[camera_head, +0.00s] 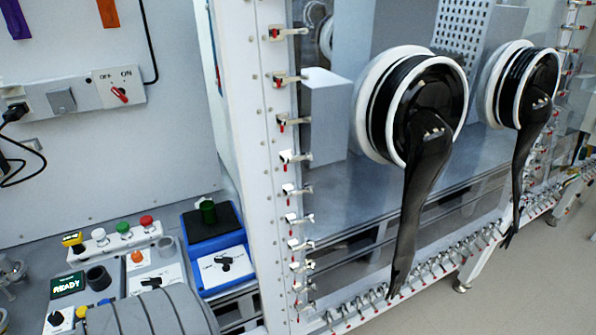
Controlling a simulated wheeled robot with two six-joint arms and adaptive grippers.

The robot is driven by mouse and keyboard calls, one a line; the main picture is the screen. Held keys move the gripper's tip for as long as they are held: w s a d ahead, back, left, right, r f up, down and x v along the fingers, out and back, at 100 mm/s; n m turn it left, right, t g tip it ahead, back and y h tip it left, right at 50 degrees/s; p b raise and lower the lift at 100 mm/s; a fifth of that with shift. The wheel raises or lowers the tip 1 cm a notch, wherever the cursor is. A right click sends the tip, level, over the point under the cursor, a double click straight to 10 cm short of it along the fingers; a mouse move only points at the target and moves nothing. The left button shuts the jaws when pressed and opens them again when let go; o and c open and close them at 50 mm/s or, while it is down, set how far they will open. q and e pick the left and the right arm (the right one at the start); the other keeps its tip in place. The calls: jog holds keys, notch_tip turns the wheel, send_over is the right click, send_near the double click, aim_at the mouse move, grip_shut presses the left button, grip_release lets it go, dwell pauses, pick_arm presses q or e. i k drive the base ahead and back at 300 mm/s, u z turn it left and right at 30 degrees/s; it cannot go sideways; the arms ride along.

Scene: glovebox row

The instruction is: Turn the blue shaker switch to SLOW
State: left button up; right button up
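The blue shaker (190,240) stands on the bench at the lower middle-left, close to the glovebox frame. Its top is a black platform (224,226), and a small dark green vessel (208,211) stands on it. The white front panel carries a black rotary switch (225,264) with small lettering around it. The lettering is too small to read, so I cannot tell which position the switch points to.
Left of the shaker are a panel with green and red buttons (125,228), a box with a READY display (68,284) and a grey ribbed cylinder (155,312). The glovebox frame (262,180) with clamps rises close on the right. Black gloves (420,190) hang from its ports.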

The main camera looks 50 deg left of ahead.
aim_at(223, 260)
jog(key=z, duration=0.6)
jog(key=k, duration=1.1)
jog(key=u, duration=0.6)
